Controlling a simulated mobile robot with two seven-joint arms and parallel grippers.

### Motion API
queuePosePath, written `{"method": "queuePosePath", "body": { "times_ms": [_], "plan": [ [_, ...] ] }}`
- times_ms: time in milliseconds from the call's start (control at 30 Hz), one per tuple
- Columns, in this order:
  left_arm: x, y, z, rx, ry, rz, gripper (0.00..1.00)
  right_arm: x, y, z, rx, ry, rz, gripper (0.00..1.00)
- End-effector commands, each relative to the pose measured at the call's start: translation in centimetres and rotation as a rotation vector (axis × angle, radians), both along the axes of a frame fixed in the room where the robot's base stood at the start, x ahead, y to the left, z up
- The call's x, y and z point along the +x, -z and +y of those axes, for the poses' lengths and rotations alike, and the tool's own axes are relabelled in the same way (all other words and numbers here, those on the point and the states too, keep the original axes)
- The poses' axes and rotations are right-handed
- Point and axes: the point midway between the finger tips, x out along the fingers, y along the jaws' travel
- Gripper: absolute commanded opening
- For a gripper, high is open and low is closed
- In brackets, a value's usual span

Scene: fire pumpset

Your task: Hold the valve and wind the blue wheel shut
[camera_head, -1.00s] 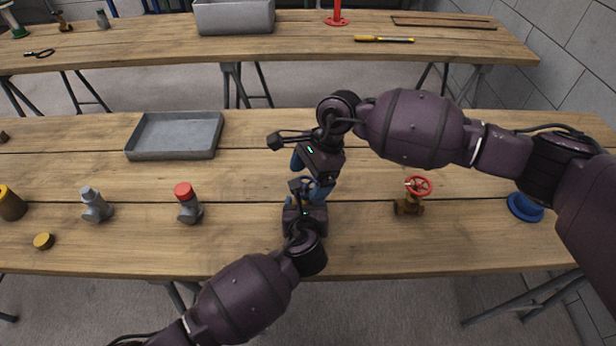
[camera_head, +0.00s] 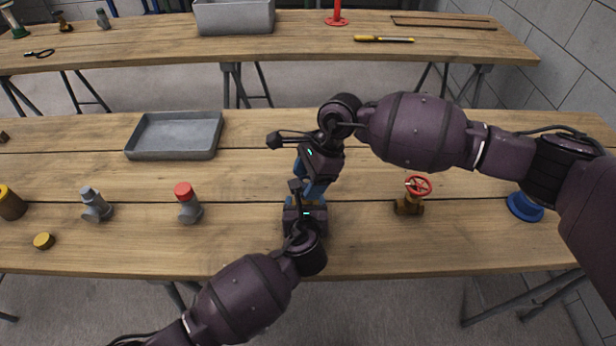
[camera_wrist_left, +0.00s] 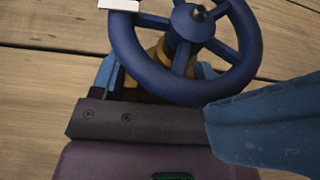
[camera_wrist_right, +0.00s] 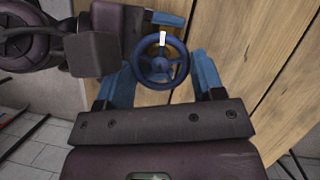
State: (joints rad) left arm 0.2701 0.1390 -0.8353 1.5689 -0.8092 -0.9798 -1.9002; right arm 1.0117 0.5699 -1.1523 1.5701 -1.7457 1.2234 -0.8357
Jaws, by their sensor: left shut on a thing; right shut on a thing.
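The valve with the blue wheel stands at the middle front of the near table, mostly hidden by my grippers in the head view. The left wrist view shows the blue wheel (camera_wrist_left: 160,75) with a white mark on its rim, and part of the brass valve body (camera_wrist_left: 153,52) under it. My left gripper (camera_head: 306,198) is shut on the valve body, low at the front. My right gripper (camera_head: 310,180) comes from behind and above.
A red-wheeled brass valve (camera_head: 409,206) and a blue flanged part (camera_head: 525,206) stand to the right. A red-capped grey fitting (camera_head: 187,205), another grey fitting (camera_head: 95,206) and a yellow cap (camera_head: 44,241) are left. A grey tray (camera_head: 172,157) lies behind them.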

Motion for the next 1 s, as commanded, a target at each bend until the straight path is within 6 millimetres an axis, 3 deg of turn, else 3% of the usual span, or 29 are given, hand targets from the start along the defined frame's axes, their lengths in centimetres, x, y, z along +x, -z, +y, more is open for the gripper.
{"method": "queuePosePath", "body": {
  "times_ms": [367,400,533,833,1000],
  "plan": [
    [0.0,-0.1,0.0,0.000,0.001,-0.002,0.28,0.0,0.0,0.0,0.001,0.027,-0.002,0.38],
    [0.0,-0.1,0.0,0.000,0.001,-0.002,0.28,0.0,0.0,0.0,0.001,0.027,-0.002,0.68],
    [0.0,-0.1,0.0,0.000,0.001,-0.002,0.28,0.0,0.0,0.0,0.000,0.026,-0.001,0.88],
    [0.0,-0.1,0.0,0.000,0.001,-0.002,0.28,0.0,-0.1,-0.1,0.000,0.025,-0.001,0.88],
    [0.0,-0.1,0.0,0.000,0.001,-0.002,0.28,0.2,-1.4,-0.6,0.001,0.026,-0.002,0.88]
  ]
}}
